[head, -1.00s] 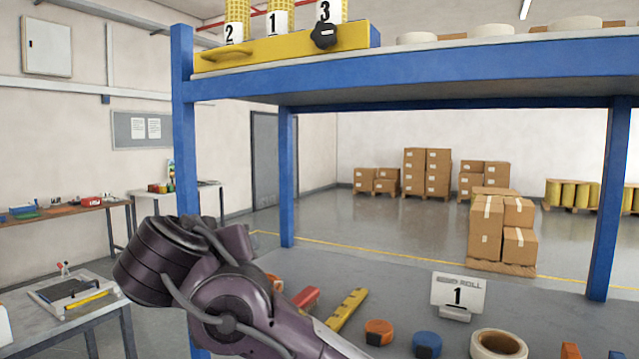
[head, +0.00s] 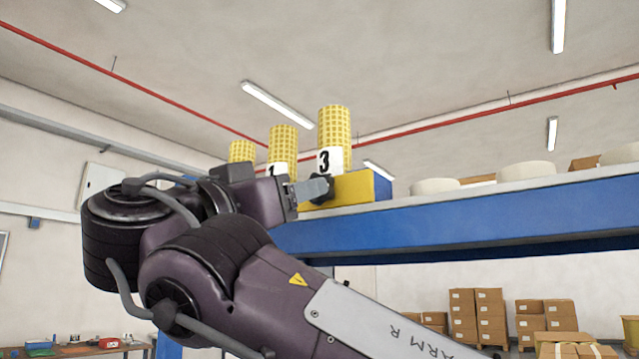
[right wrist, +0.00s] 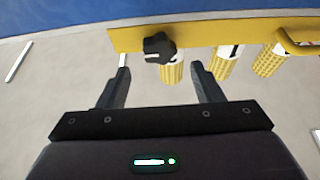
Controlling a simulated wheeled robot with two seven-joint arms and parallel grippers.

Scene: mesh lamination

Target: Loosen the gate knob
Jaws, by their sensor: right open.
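The black gate knob (right wrist: 158,47) is on the front of the yellow gate bar (right wrist: 205,36), in front of the roll marked 3 (head: 333,130). In the head view the knob (head: 321,188) is partly covered by my right gripper (head: 312,190). In the right wrist view, my right gripper (right wrist: 160,70) is open and empty. Its two fingers are spread on either side of the knob's line, with their tips just short of it; I see no contact. My left gripper is not in view.
The bar stands on a blue shelf (head: 440,233). Other yellow mesh rolls (head: 283,145) stand behind the bar, and white tape rolls (head: 525,170) lie to the right. A yellow handle (right wrist: 296,44) sticks out along the bar.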

